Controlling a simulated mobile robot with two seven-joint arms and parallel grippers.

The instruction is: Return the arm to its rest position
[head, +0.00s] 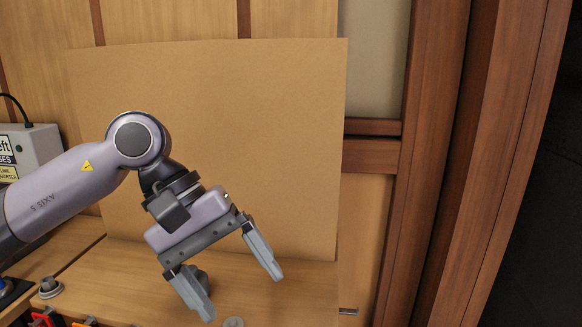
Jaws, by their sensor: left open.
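My left arm comes in from the left in the head view. My left gripper (236,284) hangs at its end above the wooden work surface (305,290), pointing down and to the right. Its two fingers are spread wide, with nothing between them. A small grey round piece (233,322) lies on the surface below the fingers at the bottom edge. A darker grey thing shows partly behind the nearer finger and is too hidden to tell. My right gripper does not show.
A tan upright board (255,110) stands behind the arm. A pale box with labels (32,147) is at the far left. A small round grey knob (50,287) and red and orange items (85,321) are at lower left. Wooden trim (430,160) rises at right.

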